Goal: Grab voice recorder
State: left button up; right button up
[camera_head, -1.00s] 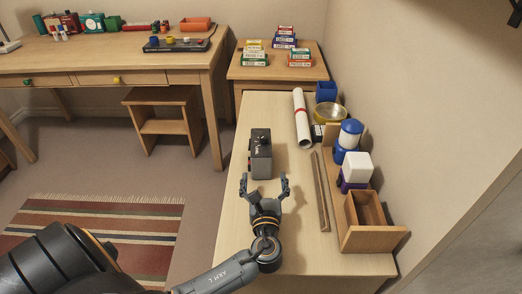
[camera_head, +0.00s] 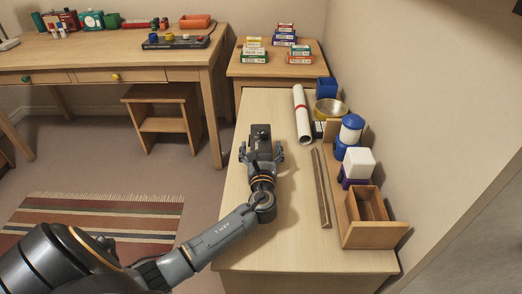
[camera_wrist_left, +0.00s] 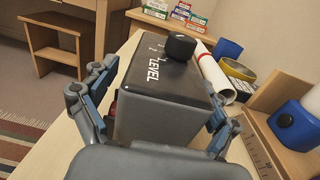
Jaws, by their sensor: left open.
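The voice recorder (camera_head: 260,134) is a dark grey box with a black top, a round black knob and the word LEVEL, standing on the light wooden table. In the left wrist view the recorder (camera_wrist_left: 165,88) fills the middle. My left gripper (camera_head: 262,152) is open, with one finger on each side of the recorder's near end. In the left wrist view the left gripper (camera_wrist_left: 155,105) shows a gap between the left finger and the box; contact on the right side is hard to tell. My right gripper is not in view.
Right of the recorder lie a wooden strip (camera_head: 320,188) and a rolled white paper (camera_head: 301,115). A wooden organiser (camera_head: 373,235), a blue-and-white stamp (camera_head: 351,130) and a brass dish (camera_head: 330,110) line the wall side. The table's left edge is close to the recorder.

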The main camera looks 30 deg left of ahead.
pick_arm(q)
jog(key=c, duration=1.4)
jog(key=shift+r, duration=0.15)
jog(key=shift+c, duration=0.2)
